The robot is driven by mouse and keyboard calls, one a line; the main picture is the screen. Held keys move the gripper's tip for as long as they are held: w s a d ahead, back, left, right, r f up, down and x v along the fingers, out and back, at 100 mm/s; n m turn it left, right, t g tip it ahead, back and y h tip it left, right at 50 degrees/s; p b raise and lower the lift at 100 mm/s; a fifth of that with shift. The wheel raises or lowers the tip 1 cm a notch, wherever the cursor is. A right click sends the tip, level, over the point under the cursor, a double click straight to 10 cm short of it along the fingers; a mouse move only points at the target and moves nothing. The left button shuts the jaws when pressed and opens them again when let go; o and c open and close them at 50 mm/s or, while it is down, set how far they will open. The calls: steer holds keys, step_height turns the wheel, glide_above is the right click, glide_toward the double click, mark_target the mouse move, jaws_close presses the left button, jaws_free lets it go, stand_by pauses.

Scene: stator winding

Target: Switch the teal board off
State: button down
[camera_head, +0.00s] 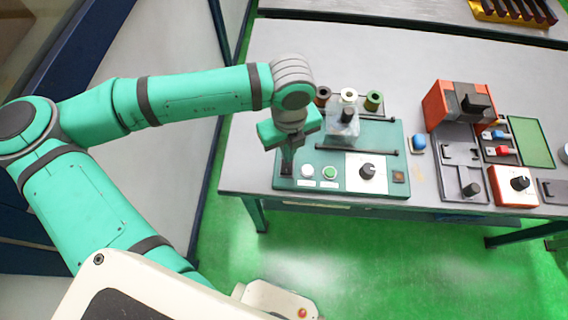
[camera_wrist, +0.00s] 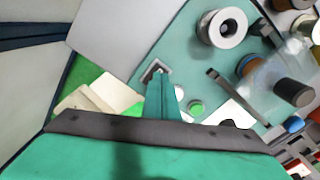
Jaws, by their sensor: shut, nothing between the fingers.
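The teal board (camera_head: 385,137) lies flat on the grey table, and part of it shows in the wrist view (camera_wrist: 178,52). A small dark switch (camera_wrist: 152,70) sits at its corner, partly covered by my fingertips. My gripper (camera_head: 287,160) points down at the board's front left corner, its fingers shut and empty. In the wrist view the fingertips (camera_wrist: 160,76) are right at the switch; I cannot tell whether they touch it. A white button (camera_head: 307,170), a green button (camera_head: 329,172) and a black knob (camera_head: 368,171) lie to the right along the board's front.
Spools (camera_head: 348,95) stand at the board's back, with a clear block (camera_head: 341,124) in front of them. A blue-topped piece (camera_head: 419,142), an orange machine (camera_head: 440,104) and an orange knob box (camera_head: 514,190) are to the right.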

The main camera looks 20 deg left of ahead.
steer(key=shift+a+r, duration=0.15)
steer(key=shift+r, duration=1.95)
steer(key=shift+w+r, duration=0.15)
steer(key=shift+r, duration=0.25)
